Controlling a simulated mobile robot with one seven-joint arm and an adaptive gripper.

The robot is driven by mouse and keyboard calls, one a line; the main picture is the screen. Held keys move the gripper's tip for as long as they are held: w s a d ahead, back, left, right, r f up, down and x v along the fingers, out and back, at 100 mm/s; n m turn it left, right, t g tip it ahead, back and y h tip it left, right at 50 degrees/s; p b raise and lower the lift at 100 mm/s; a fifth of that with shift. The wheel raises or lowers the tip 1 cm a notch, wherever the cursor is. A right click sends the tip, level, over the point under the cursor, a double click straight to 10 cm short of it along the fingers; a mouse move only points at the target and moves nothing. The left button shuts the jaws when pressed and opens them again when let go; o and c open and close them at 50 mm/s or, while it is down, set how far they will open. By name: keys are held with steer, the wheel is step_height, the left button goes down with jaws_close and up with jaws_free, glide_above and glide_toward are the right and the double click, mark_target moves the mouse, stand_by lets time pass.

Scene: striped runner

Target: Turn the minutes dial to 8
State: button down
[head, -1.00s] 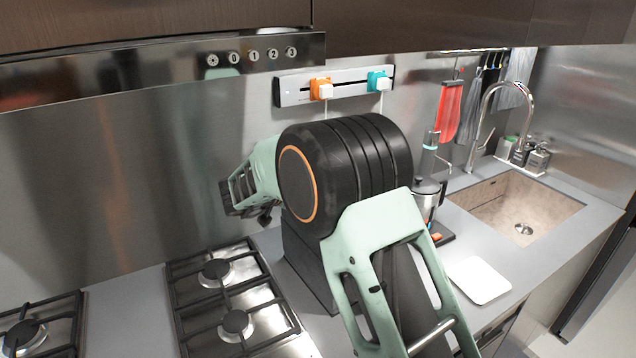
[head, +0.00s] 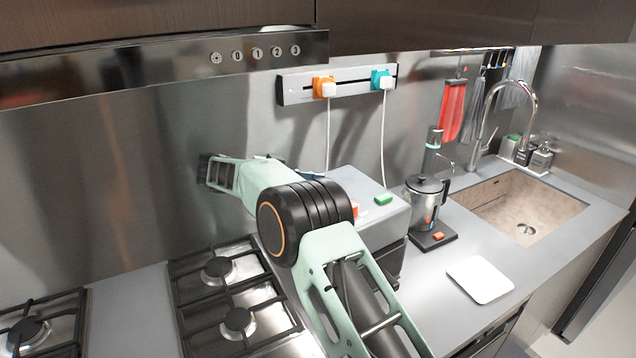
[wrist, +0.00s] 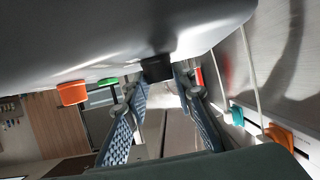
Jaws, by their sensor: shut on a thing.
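A grey box-like appliance (head: 350,185) stands on the counter right of the hob, partly behind my arm. It carries a green knob (head: 383,199) and an orange piece (head: 357,211). In the wrist view the appliance's grey body (wrist: 130,30) fills the top, with the orange knob (wrist: 72,93) and green knob (wrist: 107,81) to the left. A black dial (wrist: 157,68) sticks out of the body. My gripper (wrist: 160,78) is shut on this black dial, one finger on each side. No numbers or pointer on it can be read.
A gas hob (head: 235,295) lies left of the appliance. A kettle-like jug (head: 425,200) on a dark base and a white plate (head: 480,279) stand to its right. Cords hang from orange (head: 324,87) and teal (head: 382,79) plugs on the wall behind.

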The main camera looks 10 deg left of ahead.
steer(key=shift+w+m+g+h, duration=0.1)
steer(key=shift+m+g+h, duration=0.5)
steer(key=shift+m+g, duration=0.15)
stand_by(0.6)
steer(key=c, duration=1.6)
jaws_free()
steer(key=shift+s+d+n+t+y, duration=0.1)
steer(key=shift+s+n+t+y, duration=0.1)
steer(key=shift+n+t+y, duration=1.05)
steer(key=shift+d+n+t+y, duration=0.1)
steer(key=shift+n+t+y, duration=0.25)
steer(key=shift+n+t, duration=0.5)
steer(key=shift+s+d+n+t+y+b, duration=0.15)
steer(key=shift+n+t+y, duration=0.5)
steer(key=shift+n+y, duration=0.75)
steer(key=shift+s+d+n+t+y+b, duration=0.15)
steer(key=shift+n+t+y, duration=0.45)
steer(key=shift+n+y, duration=0.75)
steer(key=n+y+b, duration=0.1)
steer(key=b, duration=0.1)
steer(key=n+y+b, duration=0.1)
steer(key=b, duration=0.1)
steer(key=shift+w+d+f+t+y, duration=0.1)
steer(key=shift+d+f+t+y, duration=0.05)
steer(key=shift+f+t+y, duration=0.15)
steer(key=shift+n+y+b, duration=0.3)
steer(key=shift+y+b, duration=0.05)
steer(key=shift+b, duration=0.65)
